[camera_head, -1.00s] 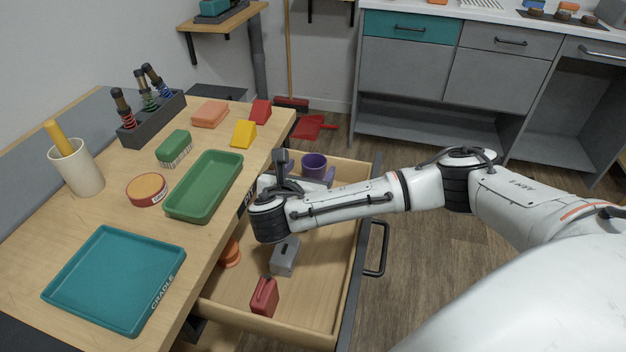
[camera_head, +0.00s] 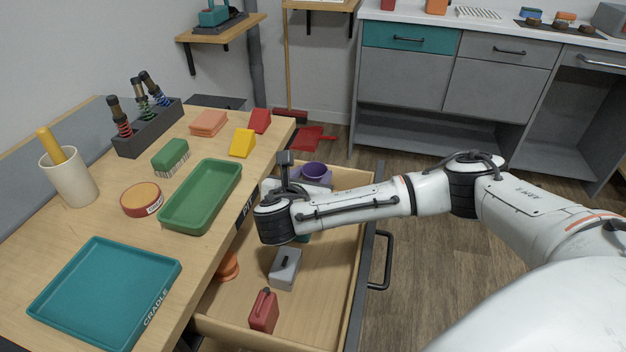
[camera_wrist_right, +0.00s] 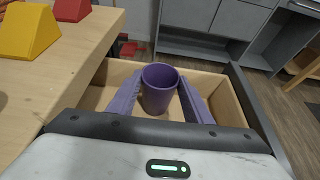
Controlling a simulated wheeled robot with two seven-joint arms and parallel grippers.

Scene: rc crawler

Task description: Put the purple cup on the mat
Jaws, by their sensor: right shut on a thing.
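The purple cup (camera_head: 314,170) is upright at the far end of the open drawer, and it also shows in the right wrist view (camera_wrist_right: 160,92). My right gripper (camera_head: 312,178) is shut on it, with one purple finger on each side in the wrist view (camera_wrist_right: 160,100). The cup's base is hidden in the head view, and I cannot tell whether it touches the drawer floor. A dark strip with partly hidden white letters (camera_head: 244,214) lies at the table edge behind my wrist; I cannot tell whether it is the mat. My left gripper is not in view.

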